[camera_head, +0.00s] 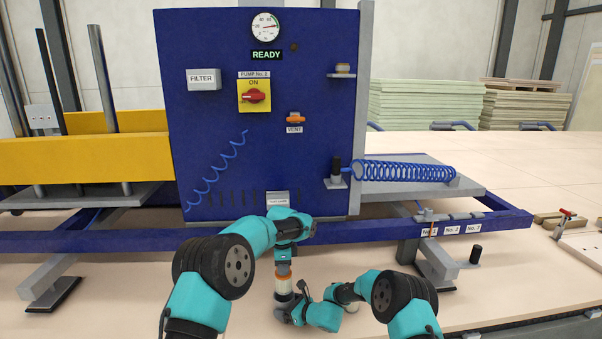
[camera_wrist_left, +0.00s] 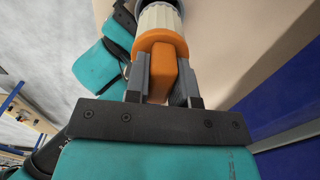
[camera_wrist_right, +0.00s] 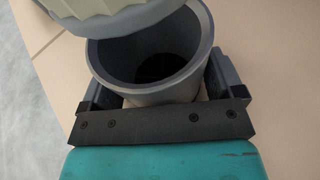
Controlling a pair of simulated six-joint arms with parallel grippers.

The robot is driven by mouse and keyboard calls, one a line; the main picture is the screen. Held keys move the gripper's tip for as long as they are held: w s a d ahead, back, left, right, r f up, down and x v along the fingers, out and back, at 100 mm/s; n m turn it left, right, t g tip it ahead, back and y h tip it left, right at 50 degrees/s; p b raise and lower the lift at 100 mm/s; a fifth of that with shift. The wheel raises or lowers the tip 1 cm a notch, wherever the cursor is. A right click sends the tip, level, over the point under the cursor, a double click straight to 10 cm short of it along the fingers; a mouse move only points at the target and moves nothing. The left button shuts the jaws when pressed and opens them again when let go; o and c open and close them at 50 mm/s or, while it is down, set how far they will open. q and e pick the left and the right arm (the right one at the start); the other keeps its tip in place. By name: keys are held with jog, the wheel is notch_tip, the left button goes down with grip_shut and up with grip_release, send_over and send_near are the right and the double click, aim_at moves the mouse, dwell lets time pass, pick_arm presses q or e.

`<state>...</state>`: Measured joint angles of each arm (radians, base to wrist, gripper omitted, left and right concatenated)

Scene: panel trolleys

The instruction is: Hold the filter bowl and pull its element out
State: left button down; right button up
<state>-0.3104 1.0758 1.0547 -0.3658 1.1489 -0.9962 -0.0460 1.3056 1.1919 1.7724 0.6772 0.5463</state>
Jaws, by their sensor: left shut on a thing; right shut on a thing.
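The filter element has an orange grip (camera_wrist_left: 162,72) and a cream pleated body (camera_wrist_left: 160,22). My left gripper (camera_wrist_left: 160,62) is shut on the orange grip. In the head view the element (camera_head: 285,285) hangs upright below it. The grey filter bowl (camera_wrist_right: 185,75) is open at the top, and its dark inside looks empty. My right gripper (camera_wrist_right: 155,85) is shut around the bowl from both sides. In the right wrist view the element's lower end (camera_wrist_right: 120,20) is above the bowl's rim, offset to the upper left. In the head view the bowl is largely hidden.
A red-handled clamp (camera_head: 565,215) lies at the right. The pale bench (camera_head: 120,290) is clear at front left.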

pick_arm(q)
jog(key=shift+r, duration=1.7)
pick_arm(e)
jog(key=o, duration=0.8)
jog(key=shift+d, duration=0.1)
jog(key=v, duration=1.2)
